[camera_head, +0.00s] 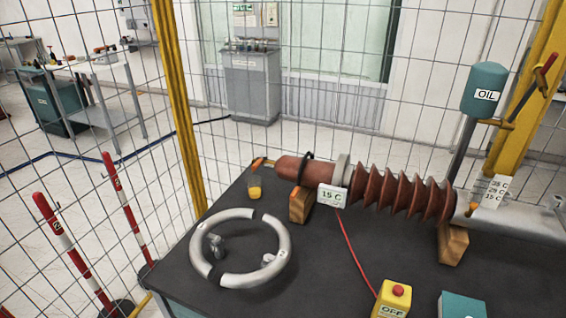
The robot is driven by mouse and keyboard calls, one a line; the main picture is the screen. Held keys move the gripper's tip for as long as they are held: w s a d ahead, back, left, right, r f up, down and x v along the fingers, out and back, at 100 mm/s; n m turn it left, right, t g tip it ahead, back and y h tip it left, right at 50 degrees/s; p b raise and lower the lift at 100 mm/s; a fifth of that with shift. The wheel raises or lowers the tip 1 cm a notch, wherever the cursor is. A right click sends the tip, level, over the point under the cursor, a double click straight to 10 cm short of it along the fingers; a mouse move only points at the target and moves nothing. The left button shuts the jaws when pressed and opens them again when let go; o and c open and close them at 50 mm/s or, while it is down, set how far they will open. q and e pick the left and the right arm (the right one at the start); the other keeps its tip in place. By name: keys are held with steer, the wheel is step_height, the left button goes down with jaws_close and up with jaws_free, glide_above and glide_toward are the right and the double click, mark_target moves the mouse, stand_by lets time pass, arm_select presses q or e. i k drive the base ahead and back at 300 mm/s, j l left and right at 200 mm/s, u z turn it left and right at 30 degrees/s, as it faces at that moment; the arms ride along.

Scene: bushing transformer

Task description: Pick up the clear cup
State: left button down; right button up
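The clear cup (255,188) is small and stands on the dark tabletop (330,285), near its far left edge. It holds something yellow-orange in its lower part. It is just left of a wooden support block and below the left tip of the brown bushing (378,190). Neither of my grippers shows in the head view, so I see nothing holding the cup.
A white-grey ring (284,240) lies on the table in front of the cup. The ribbed bushing rests on wooden blocks (453,243). A yellow OFF button box (392,299) and a teal box (461,305) are at the front. Wire fencing surrounds the table.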

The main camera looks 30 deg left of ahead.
mark_target(254, 188)
steer(key=u, duration=1.1)
steer(key=j+z, duration=0.1)
steer(key=i, duration=0.05)
